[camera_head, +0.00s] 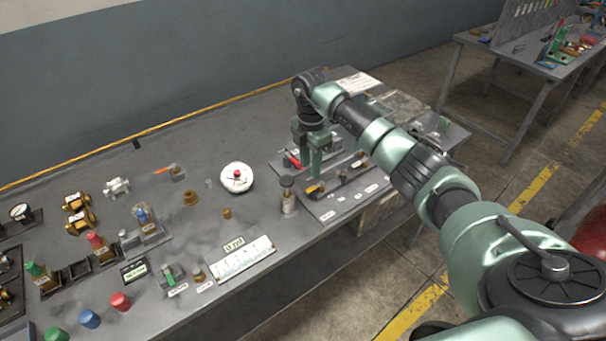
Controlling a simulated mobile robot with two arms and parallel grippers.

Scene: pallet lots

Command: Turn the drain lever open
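My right gripper (310,165) points down over a grey panel (348,206) at the right part of the bench. Its fingertips are close to a small yellow-and-black handle (316,189) and a red lever (292,158). I cannot tell whether they touch either one, or how far apart the fingers are. Another lever, with an orange handle (165,170), sits on a small block further left. No readable label shows which lever is the drain lever. My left gripper is not in view.
A white dial with a red knob (237,175) and a small metal cylinder (288,197) stand left of the panel. Coloured knobs, brass fittings and a white scale plate (242,258) cover the left and front bench. A second table (545,65) stands far right.

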